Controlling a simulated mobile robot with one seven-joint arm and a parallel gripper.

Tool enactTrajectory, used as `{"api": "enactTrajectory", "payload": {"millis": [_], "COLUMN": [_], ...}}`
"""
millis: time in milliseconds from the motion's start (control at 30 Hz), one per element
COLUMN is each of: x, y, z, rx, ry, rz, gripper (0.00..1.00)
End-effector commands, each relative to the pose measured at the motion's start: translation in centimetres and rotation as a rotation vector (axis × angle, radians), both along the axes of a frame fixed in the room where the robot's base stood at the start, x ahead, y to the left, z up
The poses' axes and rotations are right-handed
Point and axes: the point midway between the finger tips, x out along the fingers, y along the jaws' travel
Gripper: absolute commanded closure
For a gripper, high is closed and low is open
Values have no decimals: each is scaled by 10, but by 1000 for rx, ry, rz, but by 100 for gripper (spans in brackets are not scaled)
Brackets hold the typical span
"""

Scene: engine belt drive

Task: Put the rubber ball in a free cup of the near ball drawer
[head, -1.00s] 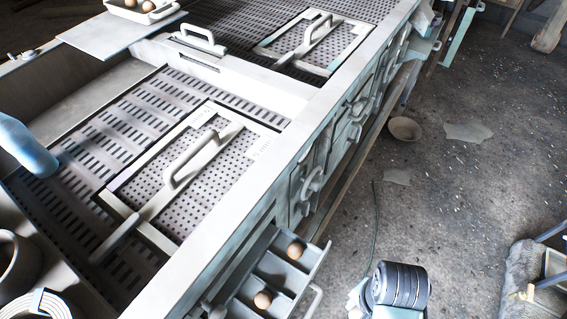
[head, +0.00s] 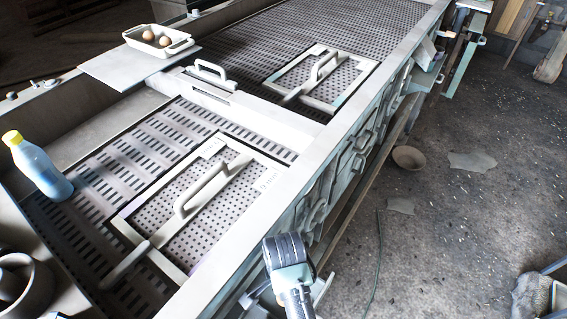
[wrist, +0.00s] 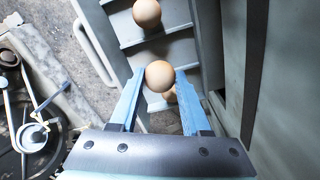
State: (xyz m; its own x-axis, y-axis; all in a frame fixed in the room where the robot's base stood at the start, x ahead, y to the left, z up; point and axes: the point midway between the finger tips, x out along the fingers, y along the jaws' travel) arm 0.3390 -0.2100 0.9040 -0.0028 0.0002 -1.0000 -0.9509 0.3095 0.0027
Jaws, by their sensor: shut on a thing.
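In the wrist view, my gripper (wrist: 160,74) is shut on a tan rubber ball (wrist: 159,73), held between its blue fingertips above the open near ball drawer (wrist: 190,50). One ball (wrist: 147,13) sits in a cup at the picture's top. Another ball (wrist: 171,95) shows partly behind the held ball, lower in the drawer. A cup between them looks empty, partly covered by the held ball. In the head view, my dark wrist (head: 286,250) hides most of the drawer; the gripper's fingers and held ball are hidden there.
A drawer handle (wrist: 92,52) runs left of the drawer in the wrist view. In the head view, the bench (head: 225,240) edge lies left of my wrist. A white dish (head: 160,42) with balls, a blue bottle (head: 40,165) and a floor bowl (head: 409,157) stand farther off.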

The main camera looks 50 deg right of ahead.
Motion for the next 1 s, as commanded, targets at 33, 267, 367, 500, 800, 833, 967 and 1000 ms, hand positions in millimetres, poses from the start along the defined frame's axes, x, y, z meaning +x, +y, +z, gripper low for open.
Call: {"api": "enactTrajectory", "payload": {"millis": [33,267,367,500,800,833,967,1000], "x": [-1,-2,-2,1,2,2,2,2], "y": [1,1,0,0,1,1,1,1], "z": [-8,-27,-43,-54,-58,-58,-61,-60], "rx": [3,2,3,0,0,0,1,1], "ry": [2,2,2,1,0,0,0,0], "rz": [-1,0,-1,0,1,1,1,1], "gripper": [100,100,100,100,100,100,49,42]}}
